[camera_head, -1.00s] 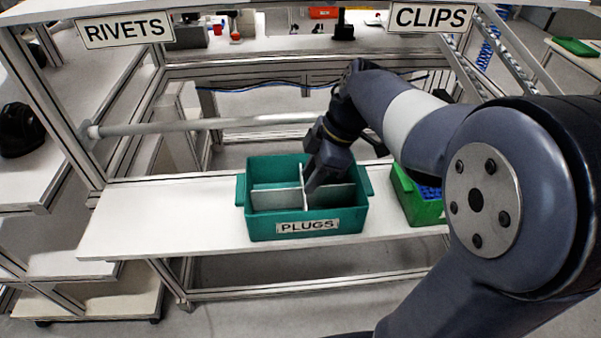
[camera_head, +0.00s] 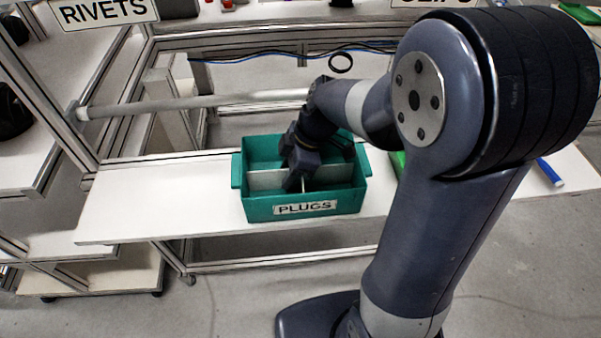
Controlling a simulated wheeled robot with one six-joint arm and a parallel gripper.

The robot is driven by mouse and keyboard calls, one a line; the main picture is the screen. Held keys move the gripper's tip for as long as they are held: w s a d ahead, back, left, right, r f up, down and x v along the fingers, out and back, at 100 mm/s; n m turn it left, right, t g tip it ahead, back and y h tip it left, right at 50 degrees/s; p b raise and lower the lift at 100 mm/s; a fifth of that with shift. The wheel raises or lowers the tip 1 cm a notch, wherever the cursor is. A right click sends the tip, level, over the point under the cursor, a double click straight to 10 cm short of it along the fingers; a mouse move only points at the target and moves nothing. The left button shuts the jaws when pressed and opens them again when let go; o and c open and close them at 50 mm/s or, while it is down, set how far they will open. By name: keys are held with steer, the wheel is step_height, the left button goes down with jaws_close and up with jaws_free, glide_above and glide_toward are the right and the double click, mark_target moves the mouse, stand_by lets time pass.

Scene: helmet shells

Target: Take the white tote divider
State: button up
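The teal tote (camera_head: 258,209) labelled PLUGS stands on the white shelf. The white divider (camera_head: 266,181) sits inside the tote; a panel shows on each side of my gripper, and its middle is mostly hidden. My gripper (camera_head: 297,187) reaches down into the tote from behind, with its dark fingers at the middle of the divider. I cannot tell whether the fingers are open or closed on it.
A green bin (camera_head: 397,160) on the shelf to the right is mostly hidden by my arm. A grey horizontal bar (camera_head: 190,103) runs behind the tote. The shelf (camera_head: 120,210) left of the tote is clear. A RIVETS sign (camera_head: 103,11) hangs at top left.

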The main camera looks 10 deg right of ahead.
steer(key=shift+a+f, duration=0.25)
steer(key=shift+f, duration=0.45)
steer(key=shift+c, duration=0.2)
jaws_close()
